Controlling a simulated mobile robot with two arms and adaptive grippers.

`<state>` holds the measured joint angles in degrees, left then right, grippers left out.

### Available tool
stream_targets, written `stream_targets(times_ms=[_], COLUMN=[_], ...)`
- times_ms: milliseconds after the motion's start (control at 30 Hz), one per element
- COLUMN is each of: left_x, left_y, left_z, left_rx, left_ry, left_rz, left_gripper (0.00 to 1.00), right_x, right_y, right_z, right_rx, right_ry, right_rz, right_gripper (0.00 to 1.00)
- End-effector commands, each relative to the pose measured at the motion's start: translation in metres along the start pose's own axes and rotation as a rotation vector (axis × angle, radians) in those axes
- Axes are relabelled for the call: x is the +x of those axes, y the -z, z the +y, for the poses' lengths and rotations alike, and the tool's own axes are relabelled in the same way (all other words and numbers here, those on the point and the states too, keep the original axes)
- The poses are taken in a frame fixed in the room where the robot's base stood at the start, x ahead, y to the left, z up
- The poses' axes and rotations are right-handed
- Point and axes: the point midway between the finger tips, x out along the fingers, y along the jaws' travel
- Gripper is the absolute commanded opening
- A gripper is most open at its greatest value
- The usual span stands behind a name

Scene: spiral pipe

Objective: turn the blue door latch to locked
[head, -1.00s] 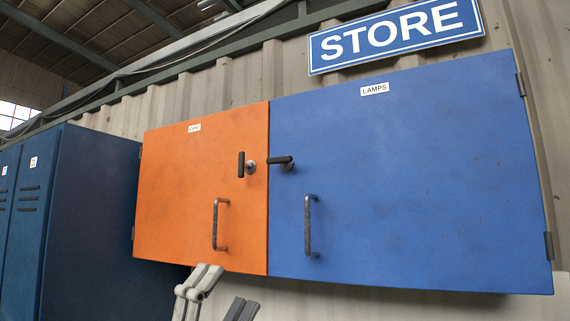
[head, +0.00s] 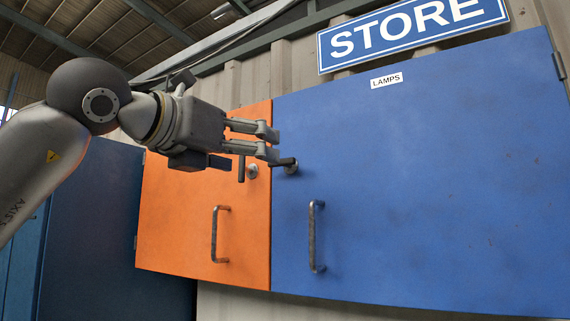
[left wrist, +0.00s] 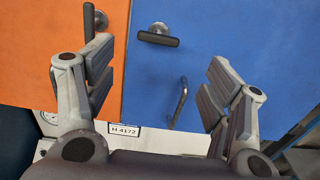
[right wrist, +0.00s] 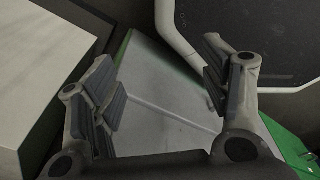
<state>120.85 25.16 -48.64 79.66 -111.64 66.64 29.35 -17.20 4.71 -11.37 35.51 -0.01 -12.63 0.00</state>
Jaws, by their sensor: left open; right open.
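The blue door (head: 420,190) is shut and has a dark latch handle (head: 287,162) near its left edge. The handle lies about horizontal; it also shows in the left wrist view (left wrist: 158,39). My left gripper (head: 272,144) is open and empty in front of the doors, its fingers pointing towards the latch. In the left wrist view the latch lies beyond the gap between the fingers, with nothing between them. In the head view the lower finger ends close to the handle; contact cannot be told. My right gripper (right wrist: 158,72) is open and empty, away from the doors.
The orange door (head: 180,230) beside it has its own latch (head: 241,168), handle upright, close to my left fingers. Pull handles (head: 316,236) stick out below both latches. A dark blue locker (head: 120,230) stands at left. A grey panel (right wrist: 155,95) lies below my right gripper.

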Motion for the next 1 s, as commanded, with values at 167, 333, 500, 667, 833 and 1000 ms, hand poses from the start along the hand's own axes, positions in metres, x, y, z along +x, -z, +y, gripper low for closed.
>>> stream_targets(times_ms=[167,333,500,667,833,1000], left_x=[0.017,0.049,0.080,0.098,0.106,0.106], left_y=[-0.004,-0.005,-0.004,-0.004,-0.001,0.000], left_z=[0.002,0.002,0.002,0.002,0.002,0.002], left_rx=[0.003,0.003,0.003,0.003,0.004,0.004], left_ry=[-0.012,-0.010,-0.009,-0.008,-0.008,-0.008], left_rz=[0.006,0.007,0.006,0.004,0.003,0.003], left_gripper=[0.75,0.75,0.75,0.75,0.75,0.75], right_x=[-0.011,-0.027,-0.042,-0.050,-0.052,-0.051], right_y=[0.001,0.003,0.004,0.005,0.005,0.005], right_z=[0.000,-0.001,-0.002,-0.002,-0.003,-0.003], right_rx=[0.000,0.000,0.000,0.000,0.000,-0.001], right_ry=[0.001,0.002,0.004,0.004,0.004,0.004], right_rz=[0.000,0.001,0.001,0.001,0.001,0.001], right_gripper=[0.70,0.70,0.70,0.70,0.70,0.70])
